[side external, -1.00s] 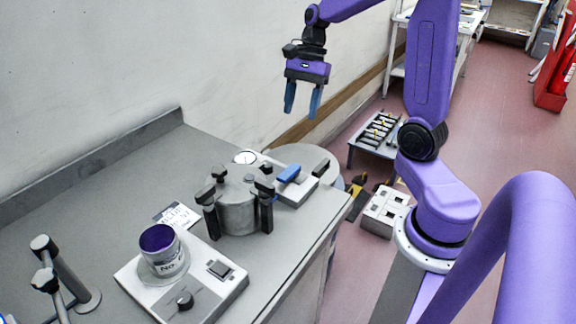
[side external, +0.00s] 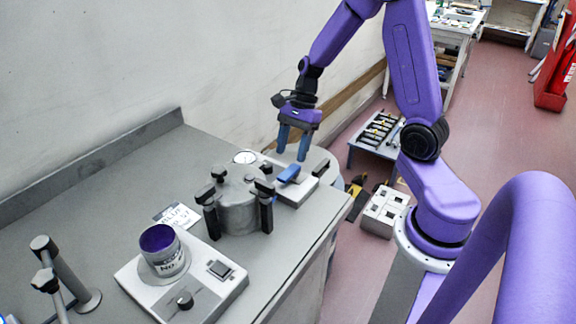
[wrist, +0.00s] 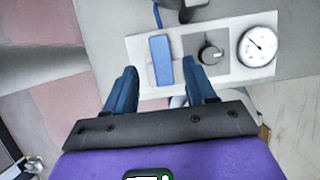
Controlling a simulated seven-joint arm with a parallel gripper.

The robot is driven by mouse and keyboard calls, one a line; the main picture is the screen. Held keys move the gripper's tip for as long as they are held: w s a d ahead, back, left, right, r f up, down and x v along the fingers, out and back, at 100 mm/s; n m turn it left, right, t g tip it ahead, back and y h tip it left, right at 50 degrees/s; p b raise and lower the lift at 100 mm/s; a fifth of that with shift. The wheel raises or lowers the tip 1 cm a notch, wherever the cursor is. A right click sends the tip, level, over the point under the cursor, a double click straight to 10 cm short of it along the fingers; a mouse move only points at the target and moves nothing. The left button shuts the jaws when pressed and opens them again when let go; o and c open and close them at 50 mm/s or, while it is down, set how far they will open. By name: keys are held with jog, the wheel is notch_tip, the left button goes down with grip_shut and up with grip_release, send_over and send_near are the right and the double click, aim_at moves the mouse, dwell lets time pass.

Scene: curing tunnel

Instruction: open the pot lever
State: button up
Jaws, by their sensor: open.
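A blue lever handle (side external: 289,174) sits on a pale control plate (side external: 302,192) beside the grey pot (side external: 238,208) on the bench. In the wrist view the lever (wrist: 161,60) shows as a blue bar left of a black knob on the plate (wrist: 138,46). My gripper (side external: 292,156) is open and empty, pointing down above the lever. In the wrist view the fingers of my gripper (wrist: 163,74) stand apart, with the lever between their tips in the picture. I see no contact.
A round gauge (wrist: 257,46) and black knob (wrist: 209,53) share the plate. Black clamps (side external: 266,208) stand around the pot. A base with a labelled purple-topped cup (side external: 163,250) is nearer the front. The wall runs behind the bench.

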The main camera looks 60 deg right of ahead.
aim_at(286, 174)
jog(key=shift+x, duration=2.65)
jog(key=shift+d, duration=0.1)
grip_shut()
